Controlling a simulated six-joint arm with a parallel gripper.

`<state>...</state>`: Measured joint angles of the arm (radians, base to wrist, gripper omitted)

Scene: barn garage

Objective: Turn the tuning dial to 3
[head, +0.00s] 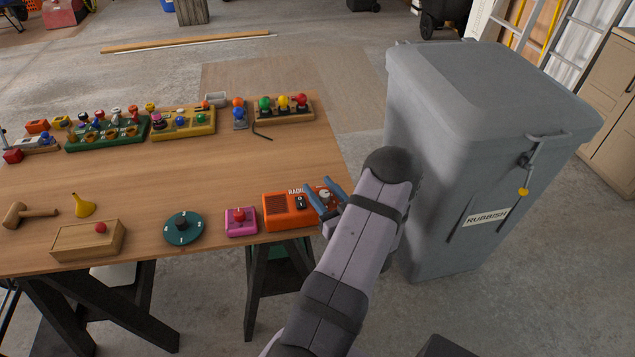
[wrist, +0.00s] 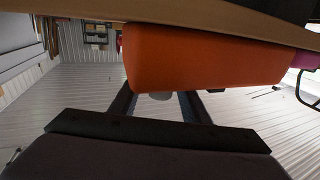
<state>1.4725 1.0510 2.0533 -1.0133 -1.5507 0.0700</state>
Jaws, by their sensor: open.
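The orange radio (head: 278,212) stands at the table's front right edge, with a speaker grille, a small black control and a partly covered label. It also shows from the side in the wrist view (wrist: 205,58). A pale round knob (head: 326,194), which looks like the tuning dial, sits at the radio's right end. In the wrist view a pale grey piece of it (wrist: 160,96) shows between my fingers. My gripper (head: 326,201) is open, with its blue fingers on either side of the knob. I cannot tell whether they touch it. The dial's numbers are not readable.
A pink box with a red knob (head: 240,222) is close left of the radio. A green numbered disc (head: 183,229) and a wooden box (head: 88,240) lie farther left. A grey rubbish bin (head: 450,150) stands right of the table (head: 200,180).

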